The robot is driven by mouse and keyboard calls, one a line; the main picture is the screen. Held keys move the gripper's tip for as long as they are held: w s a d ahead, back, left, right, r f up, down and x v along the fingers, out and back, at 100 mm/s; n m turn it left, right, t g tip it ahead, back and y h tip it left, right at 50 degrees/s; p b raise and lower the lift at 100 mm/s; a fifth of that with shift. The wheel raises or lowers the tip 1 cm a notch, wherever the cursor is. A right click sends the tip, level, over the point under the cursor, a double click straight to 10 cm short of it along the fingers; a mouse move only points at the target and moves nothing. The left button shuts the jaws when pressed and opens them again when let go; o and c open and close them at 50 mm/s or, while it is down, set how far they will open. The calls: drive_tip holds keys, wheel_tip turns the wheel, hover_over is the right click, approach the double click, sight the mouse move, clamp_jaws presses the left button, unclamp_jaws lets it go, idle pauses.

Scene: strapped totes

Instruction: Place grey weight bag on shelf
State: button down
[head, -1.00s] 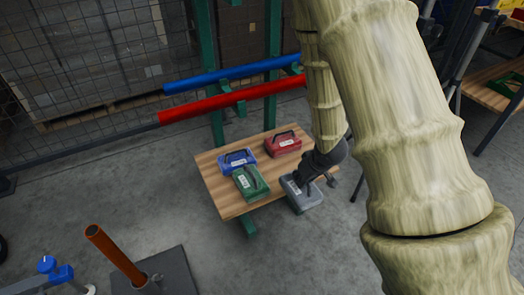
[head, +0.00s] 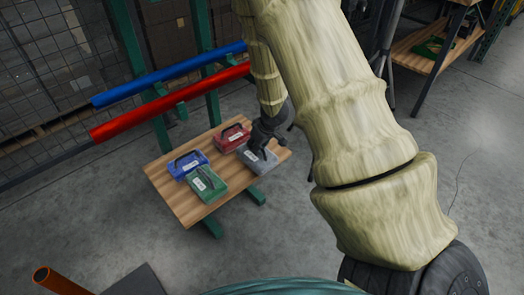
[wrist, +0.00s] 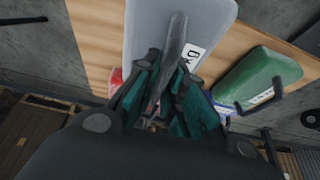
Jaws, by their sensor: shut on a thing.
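The grey weight bag (head: 258,158) is at the right part of the wooden shelf (head: 165,190), beside the red and green bags. My gripper (head: 262,137) is over it, shut on its handle. In the wrist view the grey bag (wrist: 150,30) fills the top middle, with a white label. The gripper fingers (wrist: 168,95) close around its dark handle there. I cannot tell whether the bag's underside touches the shelf.
A red bag (head: 232,137), a blue bag (head: 188,163) and a green bag (head: 207,184) lie on the shelf. Red (head: 165,107) and blue (head: 165,75) bars cross behind it on green posts. An orange post (head: 58,281) stands at lower left. Bare wood shows along the shelf's front left.

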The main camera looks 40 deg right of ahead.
drive_tip(key=shift+w+d+f, duration=0.1)
drive_tip(key=shift+w+d, duration=0.1)
drive_tip(key=shift+w, duration=0.65)
drive_tip(key=shift+w+d, duration=0.2)
drive_tip(key=shift+w, duration=0.65)
drive_tip(key=shift+w+d+f, duration=0.1)
drive_tip(key=shift+w+d, duration=0.1)
drive_tip(key=shift+w, duration=0.65)
drive_tip(key=shift+w+f+b, duration=0.1)
drive_tip(key=shift+f+b, duration=1.35)
drive_tip(key=shift+f, duration=0.3)
drive_tip(key=c, duration=1.5)
unclamp_jaws()
drive_tip(key=shift+f, duration=0.1)
